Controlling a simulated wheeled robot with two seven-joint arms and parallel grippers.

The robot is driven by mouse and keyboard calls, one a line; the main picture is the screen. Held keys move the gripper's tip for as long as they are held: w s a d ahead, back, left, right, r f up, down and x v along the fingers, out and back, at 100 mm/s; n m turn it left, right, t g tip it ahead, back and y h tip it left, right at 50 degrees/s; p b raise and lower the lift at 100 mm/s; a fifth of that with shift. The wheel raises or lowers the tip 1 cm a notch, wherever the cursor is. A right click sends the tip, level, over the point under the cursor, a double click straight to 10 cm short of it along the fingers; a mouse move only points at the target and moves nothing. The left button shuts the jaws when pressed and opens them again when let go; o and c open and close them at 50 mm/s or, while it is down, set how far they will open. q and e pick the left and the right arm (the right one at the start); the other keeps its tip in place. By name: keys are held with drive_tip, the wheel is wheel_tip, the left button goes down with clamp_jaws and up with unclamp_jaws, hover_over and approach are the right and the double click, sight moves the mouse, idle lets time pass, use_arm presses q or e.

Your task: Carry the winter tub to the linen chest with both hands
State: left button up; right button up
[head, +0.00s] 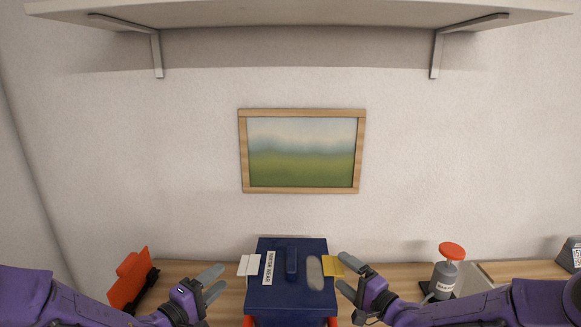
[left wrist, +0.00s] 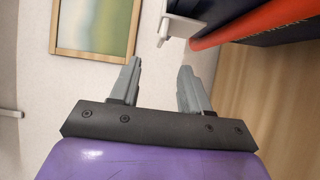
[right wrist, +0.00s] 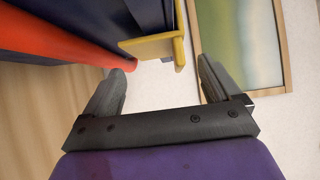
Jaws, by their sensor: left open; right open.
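The winter tub (head: 291,300) is a dark blue lidded box with a white label and a dark lid handle, on the wooden surface at the bottom middle. A white handle (head: 249,265) sticks out on its left side and a yellow handle (head: 333,266) on its right. My left gripper (head: 216,282) is open and empty, left of the white handle and apart from it. My right gripper (head: 345,273) is open and close to the yellow handle, with nothing between its fingers. The white handle shows in the left wrist view (left wrist: 175,25), the yellow one in the right wrist view (right wrist: 155,45). I cannot identify the linen chest.
A red-orange object (head: 128,281) stands at the left. A grey dispenser with a red top (head: 447,272) stands at the right, near a grey labelled item (head: 572,254). A framed picture (head: 302,151) hangs behind, below a high shelf (head: 300,14).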

drive_tip(key=shift+v, duration=2.55)
use_arm(q)
drive_tip(key=v, duration=1.2)
use_arm(e)
drive_tip(key=v, duration=1.2)
